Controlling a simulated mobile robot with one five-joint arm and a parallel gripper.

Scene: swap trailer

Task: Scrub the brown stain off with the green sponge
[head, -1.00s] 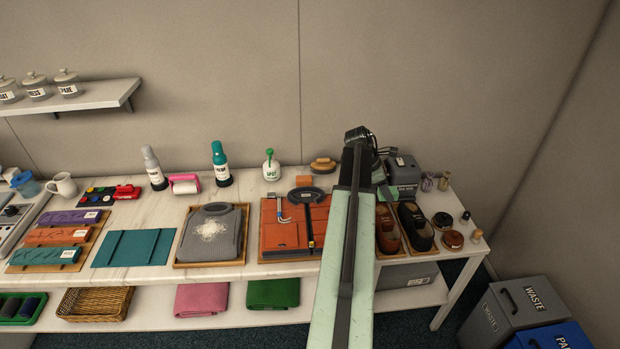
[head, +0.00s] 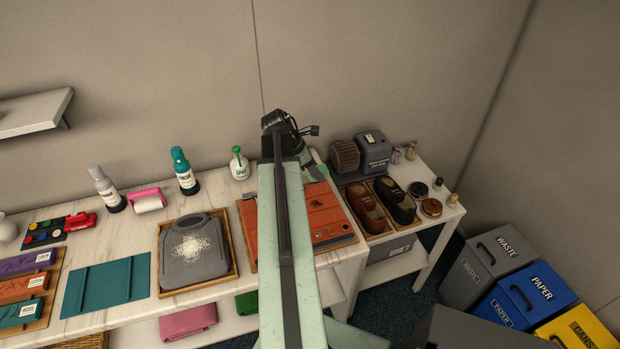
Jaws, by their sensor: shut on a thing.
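My gripper (head: 316,171) is at the far end of my raised arm, above the table beyond the orange leather case (head: 328,216). It is mostly hidden by my wrist. A small green patch shows at its tip, seemingly the green sponge, and the gripper is shut on it. My arm covers the middle of the orange case. A grey bag (head: 190,268) with a white powdery patch lies on a wooden tray to the left.
A spot bottle (head: 239,166) stands behind my arm's left side. Waste bins (head: 489,268) stand on the floor at right. A teal mat (head: 107,286) lies left.

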